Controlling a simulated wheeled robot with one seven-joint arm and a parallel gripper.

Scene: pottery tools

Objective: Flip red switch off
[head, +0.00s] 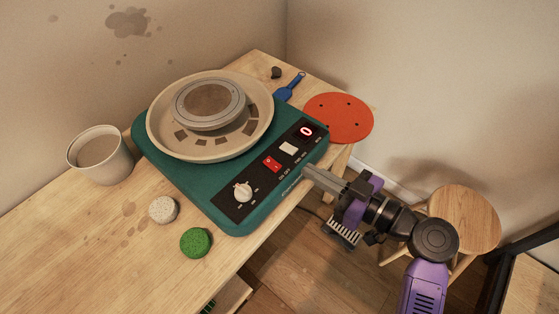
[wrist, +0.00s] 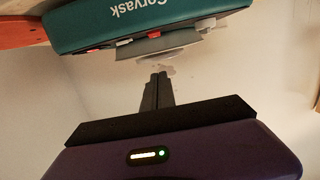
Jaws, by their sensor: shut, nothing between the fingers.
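The red switch (head: 272,164) is a small red rocker on the black control panel of the green pottery wheel (head: 190,195). It sits between the white knob and a white switch. In the wrist view, the wheel's green side (wrist: 150,22) is at the top, with a small red part on its panel edge. My gripper (head: 308,171) is shut and empty. Its fingertips are at the wheel's front right edge, to the right of the red switch; I cannot tell if they touch the wheel. The shut fingers also show in the wrist view (wrist: 158,78), apart from the panel.
The panel also has a white knob (head: 243,192), a white switch (head: 289,149) and a lit red display (head: 306,131). A grey cup (head: 101,158), a white sponge (head: 163,209), a green sponge (head: 196,242) and an orange disc (head: 345,118) surround the wheel. A wooden stool (head: 473,215) stands right.

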